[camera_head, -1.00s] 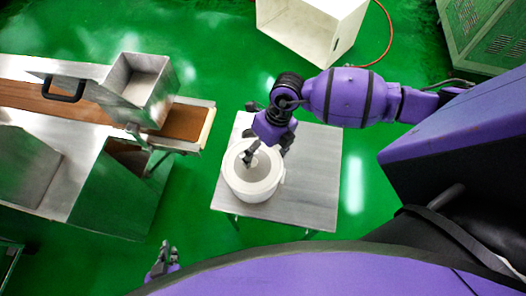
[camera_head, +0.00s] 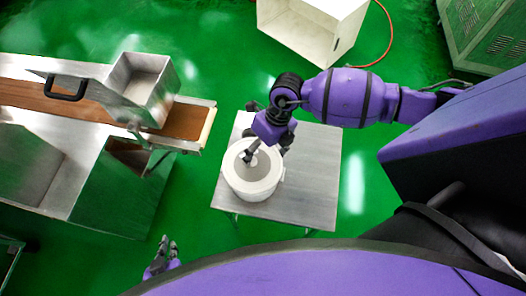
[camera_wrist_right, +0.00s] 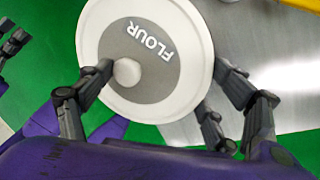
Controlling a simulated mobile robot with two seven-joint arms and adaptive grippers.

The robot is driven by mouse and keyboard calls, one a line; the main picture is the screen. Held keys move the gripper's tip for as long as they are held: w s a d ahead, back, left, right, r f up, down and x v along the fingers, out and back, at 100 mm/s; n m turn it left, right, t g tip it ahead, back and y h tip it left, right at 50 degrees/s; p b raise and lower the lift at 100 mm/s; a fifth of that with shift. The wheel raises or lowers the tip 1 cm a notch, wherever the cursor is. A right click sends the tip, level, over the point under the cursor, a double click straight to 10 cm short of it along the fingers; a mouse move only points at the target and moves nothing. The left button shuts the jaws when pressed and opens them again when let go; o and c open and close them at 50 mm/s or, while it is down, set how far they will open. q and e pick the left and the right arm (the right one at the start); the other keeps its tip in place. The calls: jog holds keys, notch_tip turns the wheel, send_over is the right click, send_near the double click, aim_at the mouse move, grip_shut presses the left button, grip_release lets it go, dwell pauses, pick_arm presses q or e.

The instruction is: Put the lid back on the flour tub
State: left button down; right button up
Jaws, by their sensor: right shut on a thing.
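The white flour tub (camera_head: 262,189) stands upright on the small metal table. The round lid (camera_wrist_right: 191,40), white-rimmed with a grey FLOUR disc and a round knob (camera_wrist_right: 127,72), fills the middle of the right wrist view. My right gripper (camera_head: 250,157) is over the tub's mouth, shut on the lid; one dark finger is beside the knob. The lid is at the tub's top; I cannot tell whether it is seated. My left gripper (camera_head: 168,244) is empty, with its fingers apart, left of the table over the floor. It also shows in the right wrist view (camera_wrist_right: 12,35).
The metal table (camera_head: 310,185) has bare room right of the tub. A conveyor machine (camera_head: 185,122) with a metal hopper (camera_head: 135,92) stands to the left. An open white box (camera_head: 305,35) is on the green floor behind, with a red hose (camera_head: 389,30) beside it.

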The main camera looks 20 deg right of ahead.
dwell(0.3)
jog(key=o, duration=1.1)
pick_arm(q)
jog(key=shift+w+a+r, duration=0.1)
jog(key=shift+w+a, duration=0.05)
jog(key=shift+w, duration=0.2)
jog(key=shift+r, duration=0.1)
pick_arm(e)
jog(key=shift+r+p, duration=0.6)
jog(key=shift+r, duration=0.55)
jog(key=shift+r+p, duration=0.7)
jog(key=shift+r, duration=1.65)
pick_arm(q)
jog(key=shift+t, duration=0.6)
jog(key=w+r, duration=0.1)
jog(key=r, duration=0.1)
jog(key=w+r, duration=0.2)
jog(key=shift+w+r, duration=0.25)
